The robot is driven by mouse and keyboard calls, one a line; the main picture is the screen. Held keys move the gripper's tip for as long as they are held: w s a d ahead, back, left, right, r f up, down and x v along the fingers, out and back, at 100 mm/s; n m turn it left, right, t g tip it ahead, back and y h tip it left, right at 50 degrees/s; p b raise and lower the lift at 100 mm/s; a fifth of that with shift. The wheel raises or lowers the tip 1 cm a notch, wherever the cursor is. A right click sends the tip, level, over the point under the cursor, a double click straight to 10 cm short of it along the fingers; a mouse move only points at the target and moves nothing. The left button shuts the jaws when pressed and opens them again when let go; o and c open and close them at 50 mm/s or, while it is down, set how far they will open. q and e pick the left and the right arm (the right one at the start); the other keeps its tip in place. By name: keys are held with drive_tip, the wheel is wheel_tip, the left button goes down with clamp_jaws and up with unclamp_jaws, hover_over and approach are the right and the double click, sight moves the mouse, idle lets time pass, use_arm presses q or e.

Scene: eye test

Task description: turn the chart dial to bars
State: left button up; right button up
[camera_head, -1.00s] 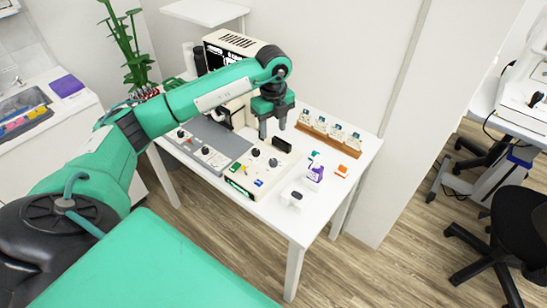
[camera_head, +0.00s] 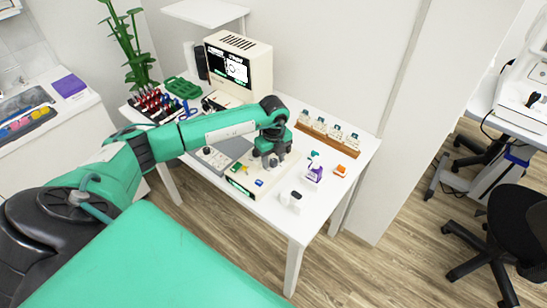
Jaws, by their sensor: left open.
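My left gripper (camera_head: 271,161) is open and points down over the cream control box (camera_head: 243,180), low at its dark knobs. The two knobs that showed on this box are now mostly hidden by the gripper and arm, so I cannot tell whether the fingers are around a dial or touching it. The grey panel (camera_head: 218,160) beside the box has a dark knob (camera_head: 207,150); my arm hides much of the panel. I cannot read any labels to tell which knob is the chart dial. My right gripper is not in view.
A cream monitor (camera_head: 235,68) with a lit screen stands behind the arm. A wooden rack (camera_head: 328,137) of small items stands at the back right. A purple-labelled bottle (camera_head: 314,174), an orange item (camera_head: 341,170) and a white container (camera_head: 291,198) stand right of the box.

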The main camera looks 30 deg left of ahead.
use_arm(q)
drive_tip(key=c, duration=1)
